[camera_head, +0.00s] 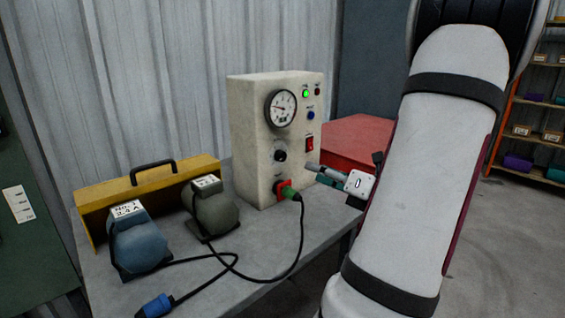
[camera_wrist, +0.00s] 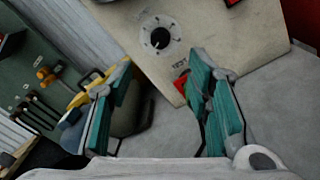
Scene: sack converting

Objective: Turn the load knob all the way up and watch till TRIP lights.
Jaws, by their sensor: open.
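The load knob (camera_head: 280,156) is a dark round knob on a pale dial, on the front of a cream test box (camera_head: 245,150). It also shows in the wrist view (camera_wrist: 158,40), ahead of my gripper. My gripper (camera_head: 312,167) is just right of the box in the head view, apart from the knob. In the wrist view its teal-padded fingers (camera_wrist: 160,110) are spread with nothing between them. A green lamp (camera_head: 306,93) is lit at the box's top. The lamp beside it (camera_head: 317,91) looks dark red and unlit. A round gauge (camera_head: 281,107) sits above the knob; its fine reading is unclear.
A green plug (camera_head: 292,194) sits in the red socket below the knob, its black cable trailing over the grey bench (camera_head: 250,245). A blue motor (camera_head: 140,243), a grey-green motor (camera_head: 211,210) and a yellow case (camera_head: 150,182) stand left. A red box (camera_head: 358,138) is behind my gripper.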

